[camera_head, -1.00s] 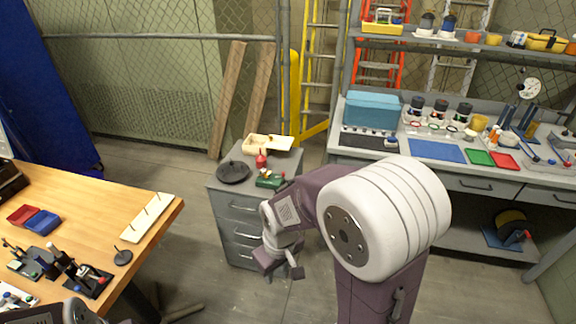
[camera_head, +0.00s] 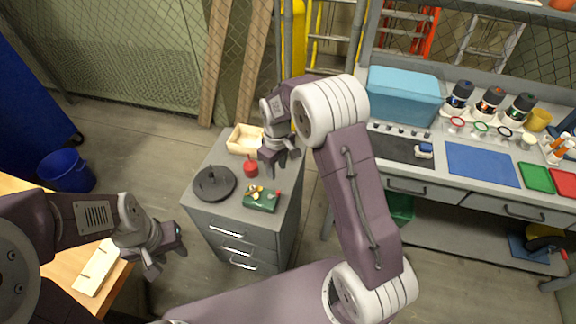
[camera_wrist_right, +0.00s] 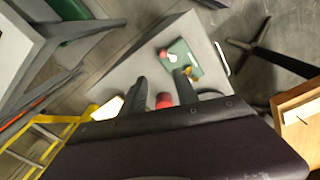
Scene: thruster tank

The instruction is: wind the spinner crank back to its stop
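A small green box (camera_head: 262,199) with brass-coloured parts and a red knob (camera_head: 277,194) sits on the grey cabinet; I take it for the spinner. It also shows in the right wrist view (camera_wrist_right: 183,58), with its red knob (camera_wrist_right: 163,54) at the box's left side. The crank arm itself is too small to make out clearly. My right gripper (camera_head: 280,164) is open and empty above the cabinet's back right, behind the box and apart from it; its fingers show in the wrist view (camera_wrist_right: 159,86). My left gripper (camera_head: 168,261) is open and empty, left of the cabinet.
On the cabinet (camera_head: 229,222) are a black round plate (camera_head: 214,184), a red canister (camera_head: 251,169) and a wooden tray (camera_head: 244,140). A wooden table is at left, a long grey bench (camera_head: 455,195) at right. Floor is free between cabinet and bench.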

